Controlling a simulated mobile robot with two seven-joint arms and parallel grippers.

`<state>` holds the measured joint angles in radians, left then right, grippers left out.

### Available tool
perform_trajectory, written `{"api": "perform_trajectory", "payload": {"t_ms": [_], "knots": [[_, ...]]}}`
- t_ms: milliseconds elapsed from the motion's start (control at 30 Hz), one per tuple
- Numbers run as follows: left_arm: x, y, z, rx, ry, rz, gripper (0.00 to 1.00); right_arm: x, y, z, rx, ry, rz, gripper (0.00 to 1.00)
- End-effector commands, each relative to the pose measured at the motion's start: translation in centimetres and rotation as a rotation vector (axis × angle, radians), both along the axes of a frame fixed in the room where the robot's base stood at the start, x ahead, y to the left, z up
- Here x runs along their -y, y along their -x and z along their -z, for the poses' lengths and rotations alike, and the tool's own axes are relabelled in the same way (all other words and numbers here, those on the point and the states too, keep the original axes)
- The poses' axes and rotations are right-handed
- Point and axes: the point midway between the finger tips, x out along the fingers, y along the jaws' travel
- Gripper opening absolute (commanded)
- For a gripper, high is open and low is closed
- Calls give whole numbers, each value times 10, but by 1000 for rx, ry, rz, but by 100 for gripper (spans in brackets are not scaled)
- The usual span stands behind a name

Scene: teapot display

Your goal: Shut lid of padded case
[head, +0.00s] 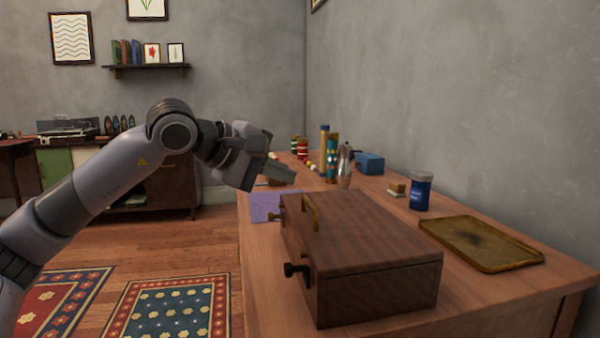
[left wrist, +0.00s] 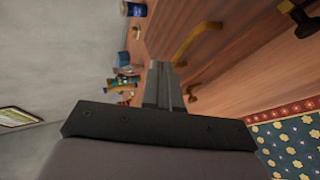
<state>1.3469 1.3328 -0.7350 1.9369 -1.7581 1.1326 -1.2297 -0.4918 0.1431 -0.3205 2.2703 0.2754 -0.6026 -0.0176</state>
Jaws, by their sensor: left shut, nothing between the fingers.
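The padded case (head: 375,285) is a dark brown wooden box on the table. Its lid (head: 360,230) lies flat on top and looks shut. A brass handle (head: 310,212) stands at the lid's left side, and a dark knob-like fitting (head: 292,270) sticks out of the left face. My left gripper (head: 287,172) is shut and empty, above the table just beyond the far left corner of the case. In the left wrist view, the shut fingers (left wrist: 162,80) point towards the table, with the brass handle (left wrist: 195,42) beside them. The case's inside is hidden. My right gripper is out of view.
A brass tray (head: 480,243) lies right of the case. Behind it are a blue jar (head: 420,192), a metal pot (head: 344,170), a patterned cylinder (head: 332,158) and a blue box (head: 370,163). A purple sheet (head: 263,207) lies by the table's left edge.

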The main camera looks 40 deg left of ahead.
Motion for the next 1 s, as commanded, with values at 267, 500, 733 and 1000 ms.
{"api": "perform_trajectory", "payload": {"t_ms": [267, 500, 733, 1000], "knots": [[-16, 47, -12, 1, -2, -6, 0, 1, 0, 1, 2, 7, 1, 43], [-22, 70, -19, 1, -1, -3, 0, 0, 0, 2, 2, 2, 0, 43], [-23, 76, -21, 1, 0, -1, 0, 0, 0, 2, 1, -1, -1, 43], [-23, 76, -21, 2, 0, -1, 0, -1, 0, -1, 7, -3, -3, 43]]}}
